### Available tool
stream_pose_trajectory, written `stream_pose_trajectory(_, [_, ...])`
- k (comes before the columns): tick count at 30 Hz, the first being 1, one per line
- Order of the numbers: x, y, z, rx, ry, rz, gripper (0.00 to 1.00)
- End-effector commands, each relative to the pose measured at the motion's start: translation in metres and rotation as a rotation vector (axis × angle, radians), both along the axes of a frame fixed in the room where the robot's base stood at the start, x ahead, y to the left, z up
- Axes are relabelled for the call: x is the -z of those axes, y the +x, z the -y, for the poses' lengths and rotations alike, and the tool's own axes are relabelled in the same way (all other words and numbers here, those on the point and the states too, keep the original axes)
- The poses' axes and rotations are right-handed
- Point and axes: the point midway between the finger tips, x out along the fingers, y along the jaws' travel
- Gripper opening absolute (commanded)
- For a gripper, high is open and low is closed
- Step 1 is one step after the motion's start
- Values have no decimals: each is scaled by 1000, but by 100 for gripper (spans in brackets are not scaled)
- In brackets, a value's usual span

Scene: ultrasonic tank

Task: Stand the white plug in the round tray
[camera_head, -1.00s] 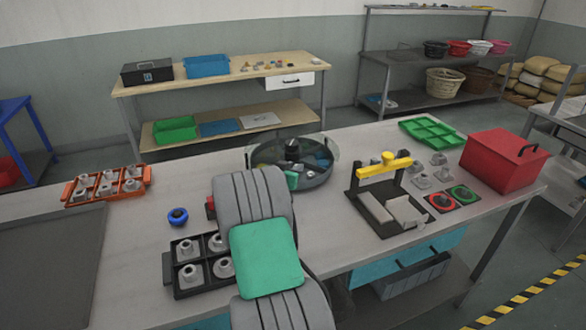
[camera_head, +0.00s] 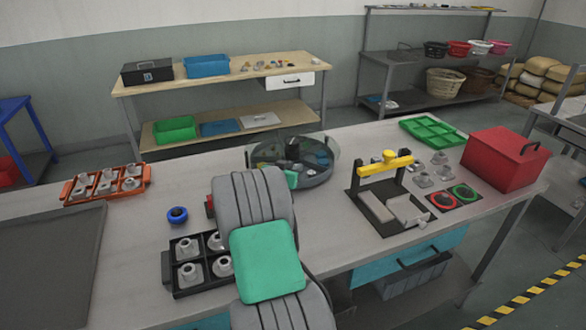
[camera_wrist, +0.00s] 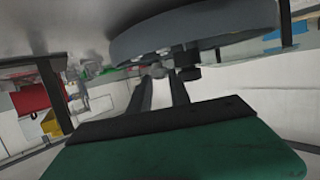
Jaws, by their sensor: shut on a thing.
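The round tray (camera_head: 318,178) is dark grey and stands on the bench beyond my arm in the head view, with several small pieces inside. In the wrist view its curved wall (camera_wrist: 190,35) fills the top, just beyond the fingertips. My gripper (camera_wrist: 161,82) shows there as two dark fingers, shut on a small pale piece (camera_wrist: 158,70), which I take for the white plug; it is too small and blurred to see whether it is upright. A dark knob-like shape sits near the right fingertip.
A black tray of grey fittings (camera_head: 173,278) is left of my arm, with a blue ring (camera_head: 177,215) behind it. A yellow-barred stand (camera_head: 385,163), red and green rings and a red box (camera_head: 503,160) are to the right. Bare bench lies between the trays at left.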

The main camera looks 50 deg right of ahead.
Motion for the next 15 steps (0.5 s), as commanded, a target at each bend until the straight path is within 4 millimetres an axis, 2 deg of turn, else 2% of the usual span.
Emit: stream_pose_trajectory(15, [7,0,0,1,0,0,0])
